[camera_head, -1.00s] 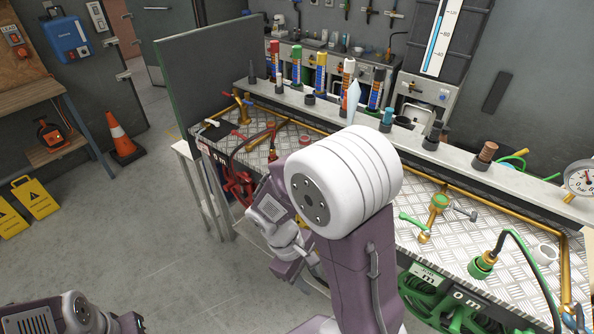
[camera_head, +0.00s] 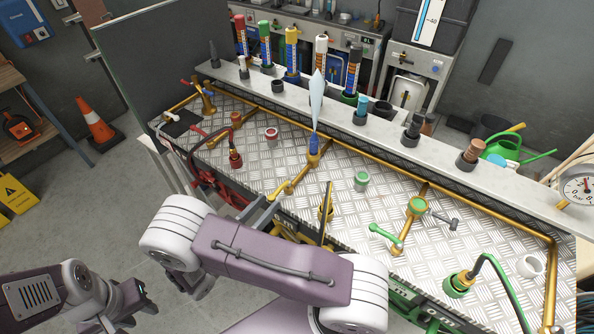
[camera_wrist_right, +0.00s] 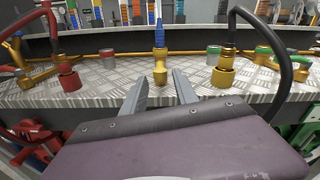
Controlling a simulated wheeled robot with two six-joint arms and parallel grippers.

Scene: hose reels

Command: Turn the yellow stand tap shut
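The yellow stand tap (camera_head: 312,160) stands on the checker-plate bench in the head view, with a blue fitting on top and a pale blue pointed shape rising from it. Its yellow lever (camera_head: 284,188) points toward the bench's front edge. In the right wrist view the brass tap (camera_wrist_right: 160,68) is straight ahead, beyond my right gripper (camera_wrist_right: 161,76). That gripper is open and empty, one finger on each side of the tap in the picture. I cannot tell if they touch. My left gripper (camera_head: 127,300) is low at the left, away from the bench; its opening is unclear.
A green-levered tap (camera_head: 418,206) and green hose connector (camera_head: 457,284) are to the right. A red-levered tap (camera_head: 207,98) and red connector (camera_head: 235,159) are to the left. A yellow connector (camera_wrist_right: 223,75) with a black hose stands close right of the tap.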

